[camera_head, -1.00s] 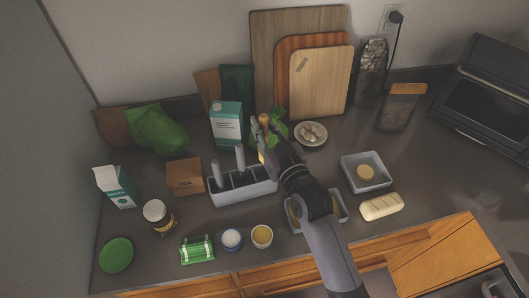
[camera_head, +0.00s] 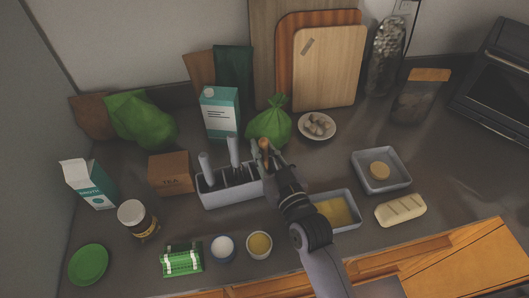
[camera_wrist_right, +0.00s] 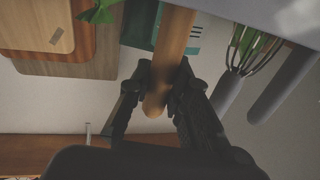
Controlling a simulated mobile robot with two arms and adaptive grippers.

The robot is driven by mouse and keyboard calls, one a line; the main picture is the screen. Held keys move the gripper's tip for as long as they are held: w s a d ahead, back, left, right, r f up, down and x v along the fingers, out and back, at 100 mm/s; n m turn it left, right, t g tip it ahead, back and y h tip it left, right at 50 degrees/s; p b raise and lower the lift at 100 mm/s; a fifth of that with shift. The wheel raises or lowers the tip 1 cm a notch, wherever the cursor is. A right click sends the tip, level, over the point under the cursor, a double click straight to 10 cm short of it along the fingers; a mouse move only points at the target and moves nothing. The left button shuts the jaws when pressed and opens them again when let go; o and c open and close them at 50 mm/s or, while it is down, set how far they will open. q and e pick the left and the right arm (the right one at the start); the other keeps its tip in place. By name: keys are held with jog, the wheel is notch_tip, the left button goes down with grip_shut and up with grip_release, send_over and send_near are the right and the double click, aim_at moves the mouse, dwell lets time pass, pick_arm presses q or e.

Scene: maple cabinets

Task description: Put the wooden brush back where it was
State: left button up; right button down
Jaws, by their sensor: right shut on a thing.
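The wooden brush shows as a light-brown handle (camera_head: 264,145) with a rounded tip. My right gripper (camera_head: 270,158) is shut on this handle near its top, at the right end of the grey utensil caddy (camera_head: 222,198). In the right wrist view the handle (camera_wrist_right: 174,35) runs between the two fingers (camera_wrist_right: 165,85) and out of the top edge. The brush's lower end is hidden, so I cannot tell whether it is inside a caddy compartment. Grey-handled utensils (camera_head: 234,152) stand in the caddy's left part. My left gripper is not in view.
A green bag (camera_head: 270,125) and a teal-and-white carton (camera_head: 220,115) stand behind the caddy. A tea box (camera_head: 170,174) is to its left. A tray with a yellow slab (camera_head: 336,212) lies right of my forearm. Cutting boards (camera_head: 328,70) lean on the wall.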

jog(key=shift+s+r, duration=0.1)
jog(key=shift+s, duration=0.1)
jog(key=c, duration=1.9)
grip_release()
jog(key=o, duration=0.4)
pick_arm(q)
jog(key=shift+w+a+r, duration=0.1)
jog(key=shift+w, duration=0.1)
